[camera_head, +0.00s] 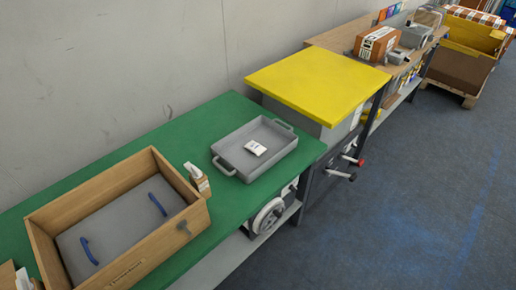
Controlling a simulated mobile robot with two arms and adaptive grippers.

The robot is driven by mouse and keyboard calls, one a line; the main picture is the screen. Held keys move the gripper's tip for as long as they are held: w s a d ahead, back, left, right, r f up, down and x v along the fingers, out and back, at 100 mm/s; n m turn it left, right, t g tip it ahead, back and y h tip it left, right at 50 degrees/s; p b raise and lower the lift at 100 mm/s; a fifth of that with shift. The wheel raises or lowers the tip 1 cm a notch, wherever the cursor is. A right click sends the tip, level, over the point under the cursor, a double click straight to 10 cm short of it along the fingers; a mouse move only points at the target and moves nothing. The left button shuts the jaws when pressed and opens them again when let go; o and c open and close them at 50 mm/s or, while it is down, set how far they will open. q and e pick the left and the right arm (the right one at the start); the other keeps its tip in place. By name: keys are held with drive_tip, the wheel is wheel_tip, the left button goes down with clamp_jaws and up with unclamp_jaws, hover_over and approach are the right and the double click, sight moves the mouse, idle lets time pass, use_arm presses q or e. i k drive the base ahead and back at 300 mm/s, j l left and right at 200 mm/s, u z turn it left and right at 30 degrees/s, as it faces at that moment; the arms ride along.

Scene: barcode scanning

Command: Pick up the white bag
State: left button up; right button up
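A small white bag (256,148) with dark print lies flat inside a shallow grey tray (232,161) with a handle at each end. The tray stands on the green tabletop (222,201). Neither of my grippers shows in the head view.
A wooden box (45,252) with a grey bottom and blue handles stands at the left front. A small scanner-like device (201,183) stands between box and tray. A raised yellow surface (318,83) is beyond the tray. The floor (400,215) at right is clear.

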sight(254, 147)
drive_tip(key=i+l, duration=0.25)
drive_tip(key=l, duration=0.2)
drive_tip(key=i+l, duration=0.25)
drive_tip(key=l, duration=0.15)
drive_tip(key=i+l, duration=0.25)
drive_tip(key=l, duration=0.2)
